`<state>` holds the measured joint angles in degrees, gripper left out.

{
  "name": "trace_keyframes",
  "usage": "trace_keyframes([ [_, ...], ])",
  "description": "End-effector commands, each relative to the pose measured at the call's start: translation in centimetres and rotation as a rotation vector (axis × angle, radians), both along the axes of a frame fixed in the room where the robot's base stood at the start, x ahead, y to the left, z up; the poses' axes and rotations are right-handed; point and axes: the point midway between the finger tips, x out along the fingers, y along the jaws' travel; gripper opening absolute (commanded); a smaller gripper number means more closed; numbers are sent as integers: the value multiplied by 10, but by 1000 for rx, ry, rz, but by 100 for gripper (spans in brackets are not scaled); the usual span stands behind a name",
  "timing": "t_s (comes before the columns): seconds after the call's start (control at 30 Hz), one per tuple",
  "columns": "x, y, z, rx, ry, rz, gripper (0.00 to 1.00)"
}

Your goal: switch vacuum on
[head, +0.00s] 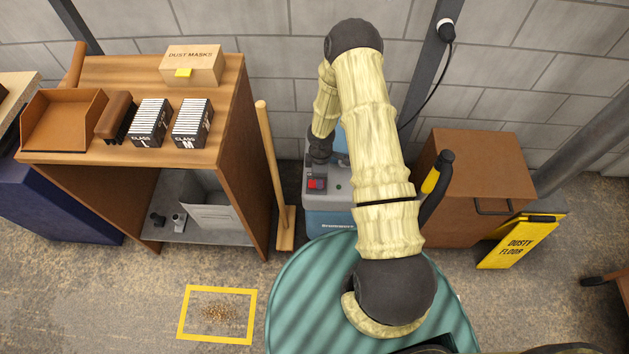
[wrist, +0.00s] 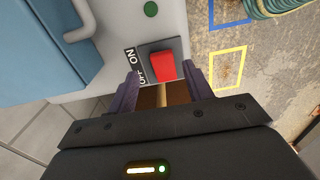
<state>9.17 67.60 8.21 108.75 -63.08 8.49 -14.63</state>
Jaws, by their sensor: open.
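The vacuum (head: 330,222) is a blue and grey machine on the floor behind my arm, partly hidden by it. Its red rocker switch (head: 316,184) sits on the grey panel. In the wrist view the red switch (wrist: 162,65) stands in a dark plate beside an ON/OFF label (wrist: 134,66). A green round spot (wrist: 150,9) is on the same panel. I cannot tell which way the rocker is tilted. My gripper (wrist: 162,88) is open and empty, its two fingers on either side of the switch's lower edge in the picture. Contact with the switch cannot be seen.
A wooden shelf unit (head: 230,145) stands to the left, with a wooden-handled tool (head: 268,170) leaning beside it. A brown cabinet (head: 475,165) and a yellow "dusty floor" sign (head: 519,243) are on the right. A yellow floor frame (head: 182,312) surrounds some debris.

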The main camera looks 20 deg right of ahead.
Motion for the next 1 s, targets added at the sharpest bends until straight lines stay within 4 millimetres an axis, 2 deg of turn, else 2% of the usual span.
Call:
trace_keyframes([
  [0.03, -1, 2, -11, -1, 3, 6, 51],
  [0.2, 0, 7, -29, -1, 0, 14, 51],
  [0.53, 0, 8, -33, -1, 0, 16, 51],
  [0.57, 0, 8, -33, -1, 0, 16, 49],
  [0.7, 0, 7, -33, -1, -1, 14, 21],
  [0.8, 1, 6, -33, -1, -2, 12, 6],
  [1.0, 2, 3, -33, 13, -8, 8, 6],
])
